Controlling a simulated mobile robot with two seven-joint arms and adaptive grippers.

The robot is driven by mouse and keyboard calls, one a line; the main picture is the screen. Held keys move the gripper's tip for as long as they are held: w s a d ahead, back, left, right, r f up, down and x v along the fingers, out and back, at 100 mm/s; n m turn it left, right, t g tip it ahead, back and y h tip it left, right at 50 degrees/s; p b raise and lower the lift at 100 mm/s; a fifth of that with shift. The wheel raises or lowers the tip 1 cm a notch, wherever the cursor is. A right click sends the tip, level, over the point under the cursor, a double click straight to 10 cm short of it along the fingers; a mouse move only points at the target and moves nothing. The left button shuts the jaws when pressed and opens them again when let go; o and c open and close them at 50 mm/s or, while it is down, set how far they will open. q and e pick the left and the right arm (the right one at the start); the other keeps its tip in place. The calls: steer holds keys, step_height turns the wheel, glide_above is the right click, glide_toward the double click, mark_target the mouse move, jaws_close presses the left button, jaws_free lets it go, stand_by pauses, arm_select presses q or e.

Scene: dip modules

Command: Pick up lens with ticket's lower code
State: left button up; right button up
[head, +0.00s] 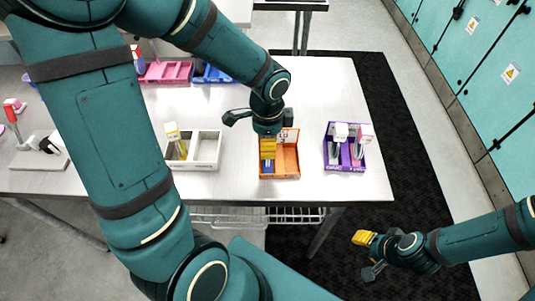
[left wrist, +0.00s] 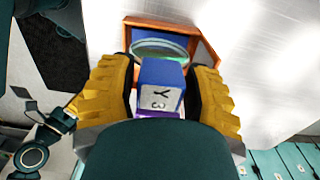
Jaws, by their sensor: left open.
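My left gripper (head: 268,148) points down over the orange bin (head: 293,163). In the left wrist view its yellow fingers (left wrist: 165,95) are open, one on each side of a blue and white block (left wrist: 160,85) marked "Y" and "3". A greenish oval lens (left wrist: 160,50) shows beyond the block, inside the orange frame of the bin. I cannot tell whether the fingers touch the block. My right gripper (head: 364,240) is off the table's front edge, over the dark mat, and its opening is unclear. I make out no readable ticket.
A white bin (head: 206,165) with a yellowish item stands left of the orange bin. A purple bin (head: 345,168) with white- and pink-topped items stands right. Pink (head: 167,72) and blue (head: 212,75) trays lie behind. A white stand (head: 40,158) is far left.

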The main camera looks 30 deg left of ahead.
arm_select(q)
steer(key=shift+f, duration=0.25)
steer(key=shift+s, duration=0.1)
jaws_close()
